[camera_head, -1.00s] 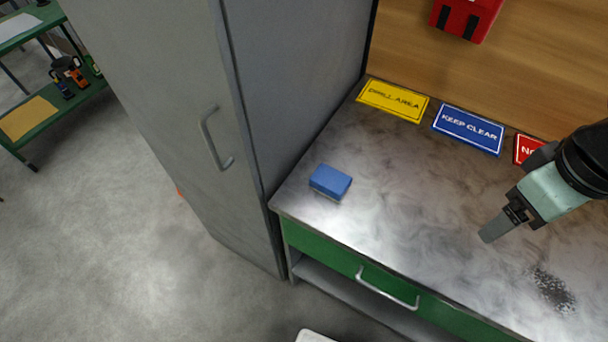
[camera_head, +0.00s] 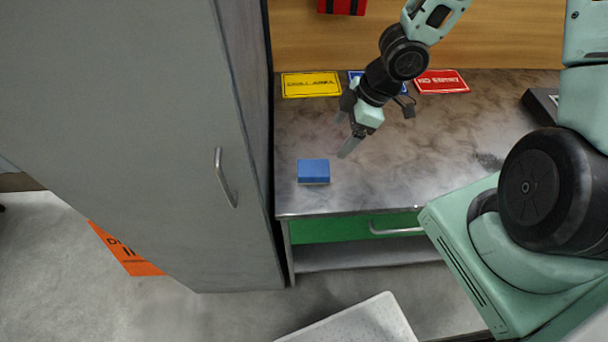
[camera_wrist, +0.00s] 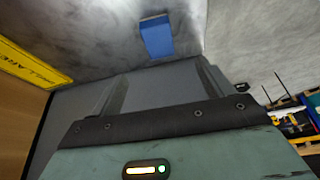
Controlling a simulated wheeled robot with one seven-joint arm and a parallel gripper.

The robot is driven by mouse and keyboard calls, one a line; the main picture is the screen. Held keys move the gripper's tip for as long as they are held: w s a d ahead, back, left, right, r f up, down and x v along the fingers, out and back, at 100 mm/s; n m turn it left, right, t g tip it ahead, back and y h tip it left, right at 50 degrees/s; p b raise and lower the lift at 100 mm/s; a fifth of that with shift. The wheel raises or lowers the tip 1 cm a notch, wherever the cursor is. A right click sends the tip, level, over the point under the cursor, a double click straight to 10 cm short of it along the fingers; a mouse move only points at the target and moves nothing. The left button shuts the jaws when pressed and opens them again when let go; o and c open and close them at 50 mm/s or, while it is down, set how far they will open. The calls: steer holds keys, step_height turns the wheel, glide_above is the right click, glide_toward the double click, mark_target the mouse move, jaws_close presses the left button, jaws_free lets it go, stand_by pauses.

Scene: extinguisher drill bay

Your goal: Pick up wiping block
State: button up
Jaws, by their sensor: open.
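The wiping block (camera_head: 313,170) is a small blue block. It lies on the metal worktop near its left front corner, beside the grey cabinet. My gripper (camera_head: 346,145) is above the worktop, up and to the right of the block and apart from it in the head view. Its fingers are open and empty. In the wrist view the block (camera_wrist: 157,38) shows at the top middle, beyond my fingertips (camera_wrist: 162,85).
The grey cabinet (camera_head: 130,120) stands tight along the worktop's (camera_head: 440,125) left side. A yellow sign (camera_head: 311,84), a partly hidden blue sign and a red sign (camera_head: 441,81) lie along the back. A dark smudge (camera_head: 488,161) marks the right. The worktop around the block is clear.

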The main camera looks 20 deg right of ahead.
steer(key=b, duration=0.6)
glide_above(314, 167)
steer(key=s+d, duration=0.1)
steer(key=d, duration=0.1)
steer(key=f, duration=0.8)
steer(key=shift+s+d+f, duration=0.2)
steer(key=shift+f, duration=0.05)
steer(key=shift+w+b+x, duration=0.1)
steer(key=shift+b+x, duration=0.65)
steer(key=shift+x, duration=0.8)
steer(key=shift+w+b+x, duration=0.15)
steer(key=shift+b+x, duration=0.6)
steer(key=shift+x, duration=0.8)
steer(key=shift+a+r, duration=0.1)
steer(key=c, duration=1.1)
